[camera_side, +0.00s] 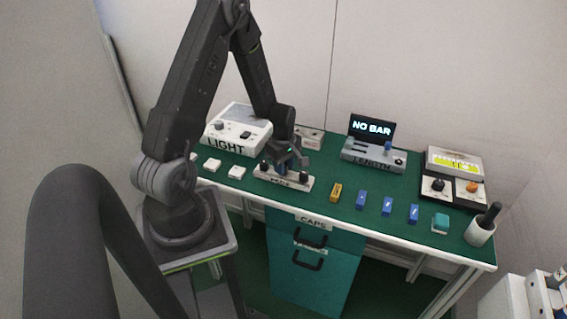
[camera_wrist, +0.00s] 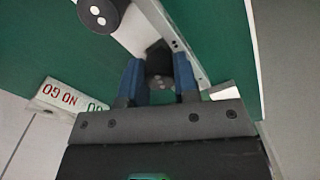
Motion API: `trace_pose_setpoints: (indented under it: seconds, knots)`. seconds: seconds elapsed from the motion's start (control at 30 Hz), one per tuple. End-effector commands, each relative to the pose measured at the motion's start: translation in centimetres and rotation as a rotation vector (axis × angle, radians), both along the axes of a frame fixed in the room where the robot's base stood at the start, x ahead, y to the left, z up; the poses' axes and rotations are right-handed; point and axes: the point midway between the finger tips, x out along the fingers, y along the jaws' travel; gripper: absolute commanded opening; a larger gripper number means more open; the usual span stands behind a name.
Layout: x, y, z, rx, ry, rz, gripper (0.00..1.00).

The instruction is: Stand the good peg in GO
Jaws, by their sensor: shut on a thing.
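My gripper (camera_wrist: 160,75) is shut on a dark peg (camera_wrist: 159,58), whose cap shows between the blue fingers in the wrist view. In the side view my gripper (camera_side: 286,163) is over the white peg rack (camera_side: 268,175) and hides the held peg. Whether the peg's lower end is in the rack cannot be told. Other black-capped pegs (camera_side: 264,165) (camera_side: 303,177) stand toward the rack's two ends; one cap with pale dots (camera_wrist: 100,13) shows in the wrist view. A white block marked NO GO and GO (camera_wrist: 62,97) is at the left there, partly hidden by my gripper.
The LIGHT box (camera_side: 238,130) stands behind left, with white pads (camera_side: 212,165) in front. The LENGTH gauge (camera_side: 374,155) reads NO BAR. A cup (camera_side: 480,232) stands at the right. Green mat is clear mid-table.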

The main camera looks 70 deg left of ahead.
Motion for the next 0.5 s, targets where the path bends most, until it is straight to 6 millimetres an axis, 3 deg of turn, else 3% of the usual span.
trace_pose_setpoints:
  seconds: [0.4, 0.43, 0.5]
  knots:
    - [0.01, 0.01, -1.02, 0.000, 0.000, 0.000, 0.01]
    - [0.02, 0.02, -1.00, 0.000, -0.001, 0.000, 0.30]
    - [0.02, 0.02, -0.97, 0.000, -0.001, 0.000, 0.37]
